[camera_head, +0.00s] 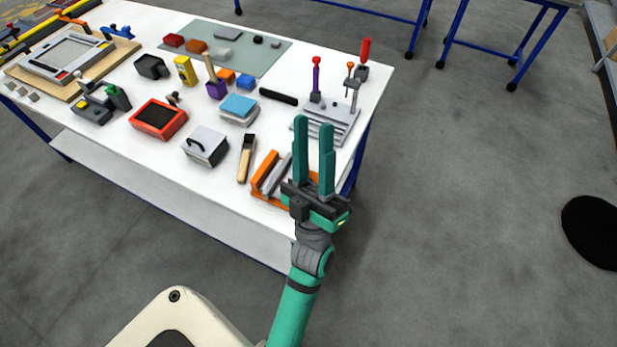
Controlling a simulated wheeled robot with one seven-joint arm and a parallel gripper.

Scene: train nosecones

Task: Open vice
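My gripper (313,125) points up the picture at the table's right front corner. Its two teal fingers stand apart with nothing visible between them. Just left of it lies an orange frame with grey bars (262,180), which looks like the vice; my gripper hides its right part. I cannot tell how far its jaws are apart, or whether my gripper touches it.
The white table (125,150) carries a clamp fixture (332,122) behind my fingers, a wooden-handled brush (246,158), a grey box with a black handle (205,146) and a red tray (158,119).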

